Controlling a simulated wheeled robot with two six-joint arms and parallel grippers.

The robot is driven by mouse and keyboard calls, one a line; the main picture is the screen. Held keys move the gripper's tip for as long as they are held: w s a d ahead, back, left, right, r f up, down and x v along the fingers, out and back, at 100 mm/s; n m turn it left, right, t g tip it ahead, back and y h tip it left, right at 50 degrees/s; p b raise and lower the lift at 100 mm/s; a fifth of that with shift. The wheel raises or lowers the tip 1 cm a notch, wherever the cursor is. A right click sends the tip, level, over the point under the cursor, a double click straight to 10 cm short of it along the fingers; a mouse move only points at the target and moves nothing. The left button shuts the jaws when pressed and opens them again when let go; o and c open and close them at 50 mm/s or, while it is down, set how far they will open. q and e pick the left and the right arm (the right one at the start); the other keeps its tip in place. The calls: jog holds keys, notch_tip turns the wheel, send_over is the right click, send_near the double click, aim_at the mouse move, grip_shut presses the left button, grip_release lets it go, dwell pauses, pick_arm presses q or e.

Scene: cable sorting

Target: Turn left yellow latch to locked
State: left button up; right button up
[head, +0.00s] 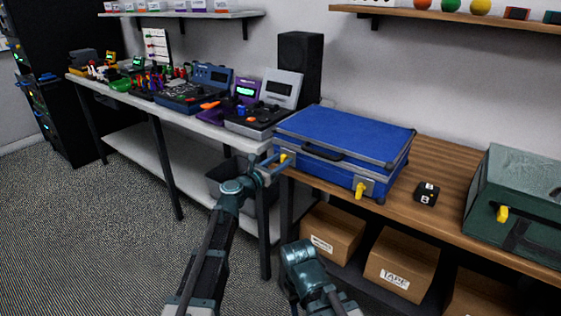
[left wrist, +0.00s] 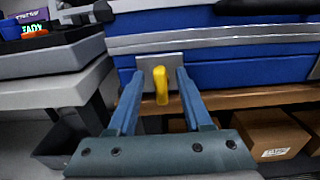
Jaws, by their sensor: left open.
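A blue case (head: 340,140) lies closed on the wooden bench, with a dark handle on its front. Its left yellow latch (head: 284,158) sits on a grey plate at the front left corner. In the left wrist view this yellow latch (left wrist: 161,86) stands nearly vertical. My left gripper (head: 270,163) is open in front of the case, its fingers (left wrist: 160,74) on either side of the latch with visible gaps. Contact cannot be seen. The right yellow latch (head: 361,189) hangs down on its own plate. My right gripper is not in view, only part of that arm.
A green case (head: 520,195) with a yellow latch and a small black block (head: 427,193) are on the wooden bench (head: 450,165). Cardboard boxes (head: 402,265) sit below. A light table (head: 190,122) with electronics adjoins at left, a dark bin (head: 228,172) beneath it.

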pick_arm(q)
jog(key=shift+d, duration=0.1)
jog(key=shift+c, duration=0.3)
grip_shut()
jog(key=shift+m, duration=0.3)
jog(key=m, duration=0.3)
jog(key=shift+s+d+f+m, duration=0.1)
jog(key=shift+d+m, duration=0.1)
jog(key=shift+m, duration=0.1)
jog(key=shift+s+d+f+m+b, duration=0.1)
jog(key=shift+f+m+b, duration=0.1)
jog(key=shift+m, duration=2.05)
jog(key=shift+s+d+f+m+b, duration=0.15)
jog(key=shift+m+b, duration=0.1)
jog(key=shift+m, duration=2.05)
jog(key=shift+d+f+m+b, duration=0.1)
jog(key=shift+f+m+b, duration=0.1)
jog(key=shift+m, duration=2.05)
